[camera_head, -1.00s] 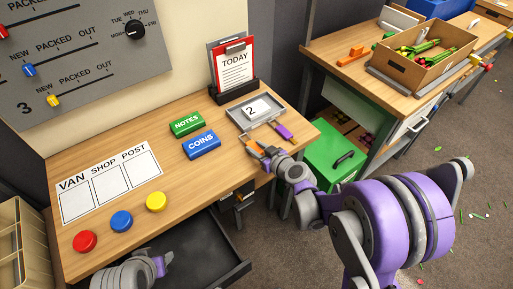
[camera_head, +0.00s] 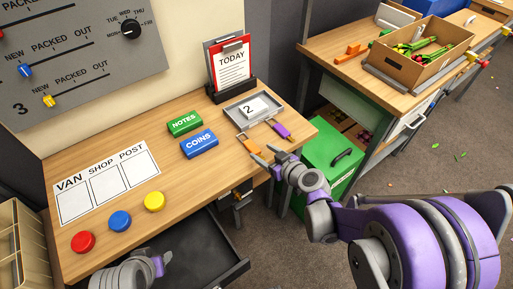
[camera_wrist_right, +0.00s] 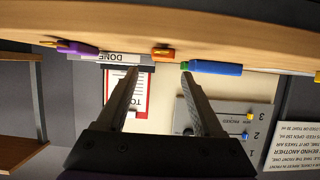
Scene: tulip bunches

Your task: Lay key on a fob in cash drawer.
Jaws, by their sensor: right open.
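An orange fob (camera_head: 249,144) lies near the table's right front edge; it also shows in the right wrist view (camera_wrist_right: 163,54). A purple fob (camera_head: 281,128) with a small metal part lies to its right, near the grey tray. My right gripper (camera_head: 268,156) is open and empty at the table edge, close to the orange fob. In its wrist view the orange fob shows between the fingertips and beyond them. The dark cash drawer (camera_head: 205,248) stands open under the table and looks empty where visible. My left gripper (camera_head: 162,265) is over the drawer's left part; its jaw gap is unclear.
A grey tray (camera_head: 232,113) with a card marked 2 sits behind the fobs. Green NOTES (camera_head: 184,123) and blue COINS (camera_head: 199,145) blocks stand to the left. A green box (camera_head: 325,165) stands on the floor to the right of the table.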

